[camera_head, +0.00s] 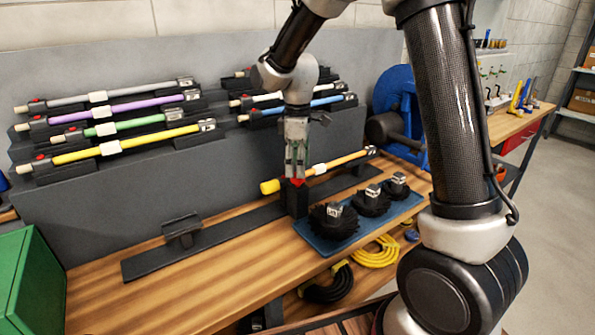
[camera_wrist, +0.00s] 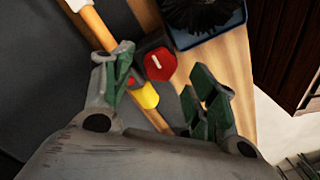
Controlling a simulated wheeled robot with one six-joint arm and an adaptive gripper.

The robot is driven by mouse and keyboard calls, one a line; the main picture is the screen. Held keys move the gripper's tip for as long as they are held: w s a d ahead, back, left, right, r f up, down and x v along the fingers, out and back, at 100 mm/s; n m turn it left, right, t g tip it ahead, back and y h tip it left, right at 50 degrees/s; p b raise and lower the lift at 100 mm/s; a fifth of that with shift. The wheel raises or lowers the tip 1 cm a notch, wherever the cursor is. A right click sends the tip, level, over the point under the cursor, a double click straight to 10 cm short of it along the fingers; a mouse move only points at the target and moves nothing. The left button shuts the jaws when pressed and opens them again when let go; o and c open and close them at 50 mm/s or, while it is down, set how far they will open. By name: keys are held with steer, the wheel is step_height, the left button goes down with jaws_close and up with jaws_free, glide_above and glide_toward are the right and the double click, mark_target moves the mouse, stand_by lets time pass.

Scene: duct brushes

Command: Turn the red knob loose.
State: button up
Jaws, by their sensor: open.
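The red knob (camera_wrist: 160,65) is round with a white mark on top and sits on a dark block beside a yellow rod (camera_wrist: 100,28). In the head view, the red knob (camera_head: 297,182) shows just under my gripper (camera_head: 295,168), partly covered by it. My gripper (camera_wrist: 165,88) points down, with its green-padded fingers spread and nothing between the pads. In the wrist view the knob lies a little beyond the line between the fingertips. Whether a finger touches the knob cannot be told. The yellow rod (camera_head: 345,160) has a white band and lies across the clamp block (camera_head: 294,202).
A blue tray (camera_head: 318,243) with several black brush heads stands right of the clamp. Coloured rods (camera_head: 120,147) rest on a stepped grey rack (camera_head: 120,185) behind. A green box (camera_head: 40,275) is at front left. The wooden bench top (camera_head: 190,290) is clear at front left.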

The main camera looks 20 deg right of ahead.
step_height(320, 180, up, 9)
steer(key=shift+r, duration=0.15)
stand_by(0.4)
steer(key=s+d+r+m+t, duration=0.2)
steer(key=s+d+m, duration=0.4)
steer(key=s, duration=0.7)
steer(key=s+d+r+m+t, duration=0.2)
steer(key=s+d+m, duration=0.4)
steer(key=s, duration=0.8)
steer(key=shift+d+m, duration=0.4)
steer(key=shift+d, duration=1.1)
